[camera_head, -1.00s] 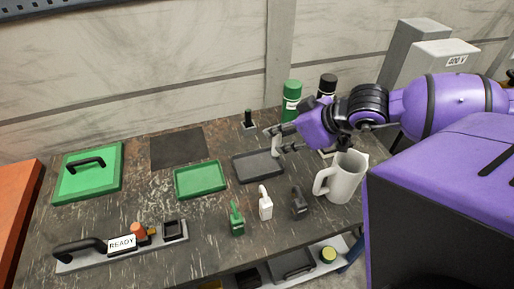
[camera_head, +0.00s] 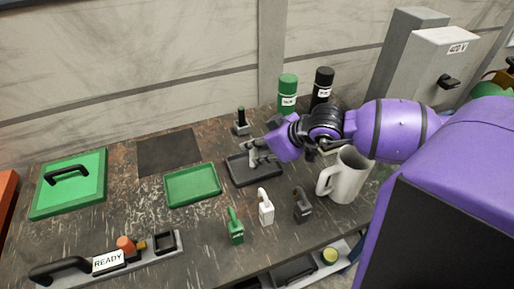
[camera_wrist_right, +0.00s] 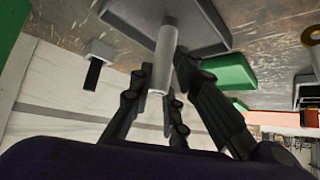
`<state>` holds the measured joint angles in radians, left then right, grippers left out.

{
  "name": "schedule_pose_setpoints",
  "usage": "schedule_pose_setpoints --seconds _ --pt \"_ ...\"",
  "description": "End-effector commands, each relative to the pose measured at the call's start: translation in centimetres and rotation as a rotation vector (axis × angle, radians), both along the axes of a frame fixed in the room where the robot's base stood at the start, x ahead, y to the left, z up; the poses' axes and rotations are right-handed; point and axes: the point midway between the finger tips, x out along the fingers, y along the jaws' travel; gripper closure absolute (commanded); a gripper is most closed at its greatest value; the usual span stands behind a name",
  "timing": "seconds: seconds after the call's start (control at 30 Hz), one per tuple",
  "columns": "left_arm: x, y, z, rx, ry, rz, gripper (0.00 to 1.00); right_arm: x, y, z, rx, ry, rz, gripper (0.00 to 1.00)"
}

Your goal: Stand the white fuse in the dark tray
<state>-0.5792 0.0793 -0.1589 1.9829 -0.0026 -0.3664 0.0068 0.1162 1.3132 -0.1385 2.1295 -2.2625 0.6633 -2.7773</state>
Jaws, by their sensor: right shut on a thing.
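The white fuse, a pale cylinder (camera_wrist_right: 163,58), is held between the fingers of my right gripper (camera_wrist_right: 166,95) in the right wrist view. Its far end points at the floor of the dark tray (camera_wrist_right: 212,43). I cannot tell whether that end touches the tray. In the head view my right gripper (camera_head: 254,153) is over the dark tray (camera_head: 243,182), and its fingers partly hide the fuse. The fuse looks roughly upright. My left gripper is not in view.
A green tray (camera_head: 192,201) lies left of the dark tray. A white padlock (camera_head: 266,213), green padlock (camera_head: 235,232) and dark padlock (camera_head: 302,212) stand in front. A mug (camera_head: 345,180) stands right, under my arm. A small black-handled item (camera_head: 241,124) stands behind.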

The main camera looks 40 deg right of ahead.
Motion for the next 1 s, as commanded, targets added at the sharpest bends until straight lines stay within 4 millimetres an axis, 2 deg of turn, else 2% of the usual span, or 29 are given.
schedule_pose_setpoints --seconds 0.3,0.33,0.47,0.73,0.83,1.0 --pt "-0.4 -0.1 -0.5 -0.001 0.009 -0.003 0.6 0.0 0.0 -0.4 0.0 0.001 0.0 1.0" --pt "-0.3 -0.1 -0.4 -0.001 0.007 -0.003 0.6 0.0 0.0 -0.3 0.0 0.0 0.0 0.8" --pt "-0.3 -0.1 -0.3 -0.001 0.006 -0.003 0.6 0.0 0.0 -0.2 0.0 -0.001 0.0 0.65" --pt "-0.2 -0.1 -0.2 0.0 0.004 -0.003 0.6 0.0 0.0 -0.1 0.0 -0.001 -0.001 0.65" --pt "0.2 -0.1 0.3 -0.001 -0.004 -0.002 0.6 0.0 0.0 0.5 0.0 -0.004 0.0 0.65" --pt "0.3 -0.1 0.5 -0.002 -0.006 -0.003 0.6 -1.5 -0.7 1.6 -0.004 0.002 0.0 0.65"
